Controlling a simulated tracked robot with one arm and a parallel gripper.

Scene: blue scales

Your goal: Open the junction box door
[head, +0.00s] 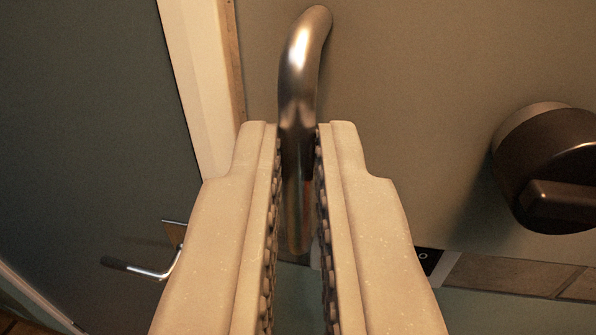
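A curved metal bar handle (303,70) stands out from a plain grey-beige panel (420,60), which looks like the junction box door and appears closed. My gripper (298,140) has its two pale fingers on either side of the handle. The fingers are close together, and their ribbed pads appear to touch the bar near the tips. The lower part of the handle shows in the narrow gap between the fingers. A dark round knob (545,165) sits on the panel to the right of the gripper.
A dark door (90,120) with a silver lever handle (150,270) is at the left, beside a pale frame strip (200,80). Below the panel, a small black label (427,262) and brickwork (510,275) show. The fingers hide part of the lower view.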

